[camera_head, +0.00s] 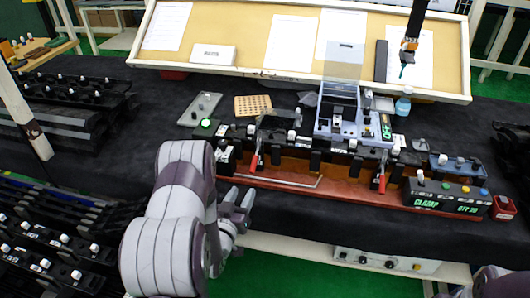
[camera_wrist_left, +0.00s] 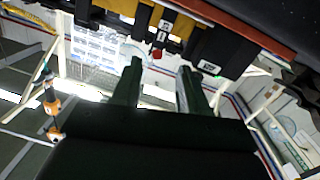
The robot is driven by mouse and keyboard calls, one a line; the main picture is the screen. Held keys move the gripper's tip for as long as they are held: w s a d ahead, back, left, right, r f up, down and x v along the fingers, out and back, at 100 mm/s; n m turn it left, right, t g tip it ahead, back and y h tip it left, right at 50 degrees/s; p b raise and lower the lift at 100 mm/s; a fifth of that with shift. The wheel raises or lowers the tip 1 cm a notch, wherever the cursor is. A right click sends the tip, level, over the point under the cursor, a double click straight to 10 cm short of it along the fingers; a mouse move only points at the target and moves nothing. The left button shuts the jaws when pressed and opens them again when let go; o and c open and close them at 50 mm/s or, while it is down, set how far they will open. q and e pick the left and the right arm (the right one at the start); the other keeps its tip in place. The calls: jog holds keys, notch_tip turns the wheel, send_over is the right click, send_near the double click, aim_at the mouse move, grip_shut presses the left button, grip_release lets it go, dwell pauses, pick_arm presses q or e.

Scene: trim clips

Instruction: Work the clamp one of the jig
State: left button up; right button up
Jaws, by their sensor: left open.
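The jig (camera_head: 290,186) is a long red-brown base with black blocks along it, on the dark bench. Two red-handled clamps stand on it, a left clamp (camera_head: 255,160) and a right clamp (camera_head: 380,182). No readable label shows which is clamp one. My left gripper (camera_head: 243,203) is open and empty, in front of the jig's left end, below and apart from the left clamp's handle. In the left wrist view its two dark fingers (camera_wrist_left: 158,80) are spread, with the jig's underside edge (camera_wrist_left: 250,25) above. A small red part (camera_wrist_left: 159,37) shows beyond them. My right gripper is out of view.
A display box (camera_head: 447,197) with coloured buttons and a red cup (camera_head: 503,208) stand at the right end. A grey-blue fixture (camera_head: 345,122) rises behind the jig. A tool (camera_head: 408,48) hangs at the upper right. A control panel (camera_head: 380,262) sits under the bench's front edge.

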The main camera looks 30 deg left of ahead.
aim_at(255, 164)
pick_arm(q)
jog(key=shift+t, duration=0.3)
jog(key=w, duration=0.3)
jog(key=w+a+r+p, duration=0.1)
jog(key=w, duration=0.3)
jog(key=w+p, duration=0.1)
jog(key=w, duration=0.2)
jog(key=shift+w+a+r, duration=0.15)
jog(key=shift+w+a, duration=0.15)
jog(key=shift+a, duration=0.1)
jog(key=shift+w, duration=0.35)
jog(key=shift+w+a, duration=0.15)
jog(key=shift+w, duration=0.2)
grip_shut()
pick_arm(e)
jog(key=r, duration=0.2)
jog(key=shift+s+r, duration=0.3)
